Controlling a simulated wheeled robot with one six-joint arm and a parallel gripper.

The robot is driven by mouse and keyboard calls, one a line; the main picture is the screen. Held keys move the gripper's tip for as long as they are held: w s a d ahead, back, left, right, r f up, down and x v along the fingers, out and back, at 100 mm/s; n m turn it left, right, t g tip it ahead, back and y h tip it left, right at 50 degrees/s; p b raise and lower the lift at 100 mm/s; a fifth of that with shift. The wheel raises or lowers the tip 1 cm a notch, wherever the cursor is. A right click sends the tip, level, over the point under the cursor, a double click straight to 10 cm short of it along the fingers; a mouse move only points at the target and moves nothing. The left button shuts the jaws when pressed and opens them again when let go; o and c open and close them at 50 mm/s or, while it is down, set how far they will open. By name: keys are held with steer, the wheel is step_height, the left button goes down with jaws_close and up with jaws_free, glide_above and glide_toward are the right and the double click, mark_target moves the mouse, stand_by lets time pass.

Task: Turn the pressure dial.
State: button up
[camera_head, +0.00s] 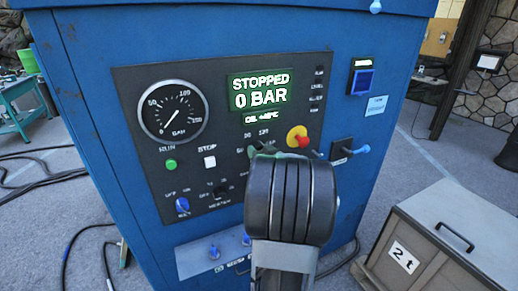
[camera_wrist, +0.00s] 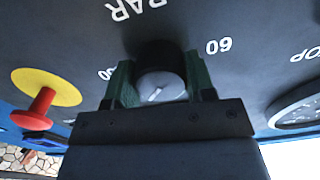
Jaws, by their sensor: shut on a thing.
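The pressure dial (camera_wrist: 162,86) is a round dark knob with a silver face and a pointer line. It shows in the wrist view between the two green fingers of my gripper (camera_wrist: 159,80), which are shut on it from both sides. Part of its scale shows beside it, with the upside-down number 60 on the right. In the head view my gripper (camera_head: 279,153) is at the blue cabinet's dark panel, below the lit display (camera_head: 259,91), which reads STOPPED 0 BAR. The dial is hidden there behind my wrist.
A red and yellow emergency button (camera_head: 298,137) sits close right of my gripper in the head view. A round gauge (camera_head: 173,111), a green button (camera_head: 171,165) and a white button (camera_head: 210,162) are to the left. A grey box (camera_head: 440,245) marked 2t stands at lower right.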

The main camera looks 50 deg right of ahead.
steer(key=m+p, duration=0.2)
steer(key=m, duration=0.2)
steer(key=shift+r+m, duration=0.1)
steer(key=shift+m, duration=0.2)
steer(key=shift+m+p, duration=1.1)
steer(key=shift+m, duration=1.1)
steer(key=o, duration=0.9)
steer(key=shift+b+v, duration=2.9)
steer(key=shift+v, duration=4)
